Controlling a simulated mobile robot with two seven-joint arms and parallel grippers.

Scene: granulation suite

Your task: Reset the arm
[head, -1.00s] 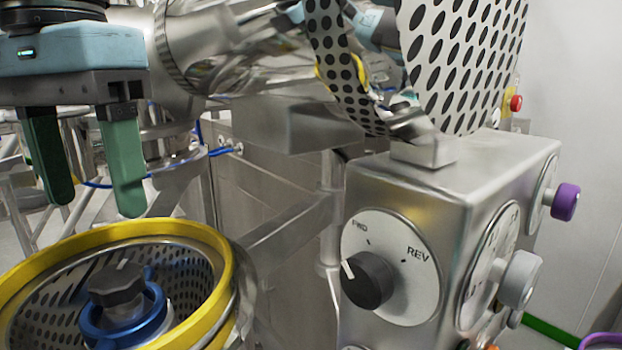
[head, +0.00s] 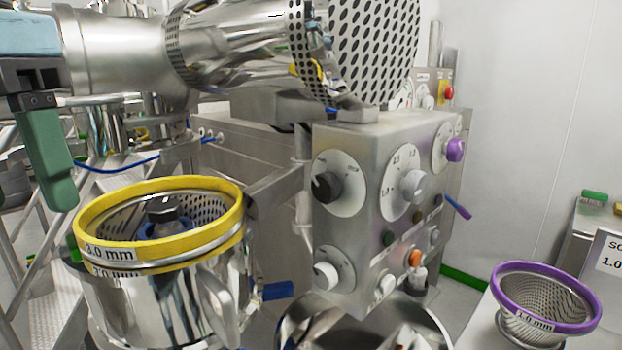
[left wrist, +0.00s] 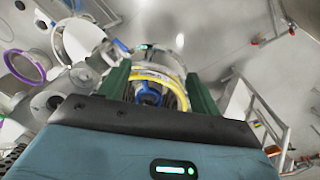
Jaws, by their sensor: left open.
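My left gripper (head: 44,165) is at the left edge of the head view, partly cut off, with a green finger pointing down. It is above and left of the yellow-rimmed sieve (head: 160,185), labelled 3.0 mm, which sits on a steel housing (head: 165,300). A dark knob (head: 163,210) stands inside the sieve. In the left wrist view the gripper (left wrist: 158,72) has its two green fingers wide apart and nothing between them. The yellow rim (left wrist: 160,78) shows beyond the fingers there. My right gripper is not in view.
A steel control box (head: 345,250) with dials, a purple knob and buttons stands right of the sieve. A perforated disc (head: 375,50) is above it. A purple-rimmed 1.0 mm sieve (head: 545,328) is at the lower right. Metal steps (head: 50,250) are at the left.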

